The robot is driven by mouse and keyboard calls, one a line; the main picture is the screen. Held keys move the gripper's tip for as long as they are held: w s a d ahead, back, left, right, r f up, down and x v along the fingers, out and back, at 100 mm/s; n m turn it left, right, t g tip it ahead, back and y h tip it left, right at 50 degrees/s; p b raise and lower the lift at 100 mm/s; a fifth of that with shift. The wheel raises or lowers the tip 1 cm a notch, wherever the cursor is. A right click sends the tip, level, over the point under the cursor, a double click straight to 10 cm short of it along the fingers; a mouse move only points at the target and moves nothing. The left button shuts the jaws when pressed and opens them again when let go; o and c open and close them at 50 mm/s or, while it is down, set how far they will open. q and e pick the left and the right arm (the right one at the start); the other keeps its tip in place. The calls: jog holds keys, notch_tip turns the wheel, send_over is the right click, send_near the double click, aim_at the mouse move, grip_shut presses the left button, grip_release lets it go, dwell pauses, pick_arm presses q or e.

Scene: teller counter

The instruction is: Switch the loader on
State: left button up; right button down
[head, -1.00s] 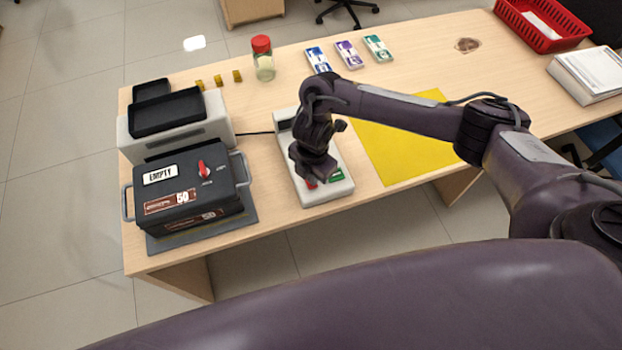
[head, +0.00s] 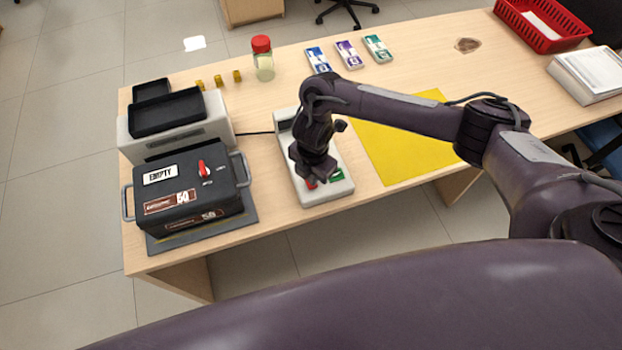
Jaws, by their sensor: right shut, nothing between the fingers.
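The loader's control box (head: 339,189) is a pale unit on the counter, with a green button (head: 336,174) and a red button (head: 310,184) near its front end. My right gripper (head: 318,180) is shut and empty, pointing down over these buttons; it partly hides them. I cannot tell whether its tips touch a button. A cable runs from the control box to the grey loader (head: 222,128) with black trays at the left. A black cassette (head: 190,180) labelled EMPTY, with a red knob (head: 202,167), sits in front of it. My left gripper is not in view.
A yellow mat (head: 405,150) lies right of the control box. Behind are a red-lidded jar (head: 263,58), small yellow pieces (head: 218,80) and three banknote bundles (head: 348,54). A red basket (head: 540,27) and a paper stack (head: 588,75) stand at the right.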

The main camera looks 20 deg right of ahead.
jog(key=shift+f+b, duration=0.75)
jog(key=shift+f, duration=0.25)
dwell(0.6)
jog(key=shift+s+r, duration=0.1)
notch_tip(320, 180, up, 7)
jog(key=p, duration=0.7)
dwell(0.4)
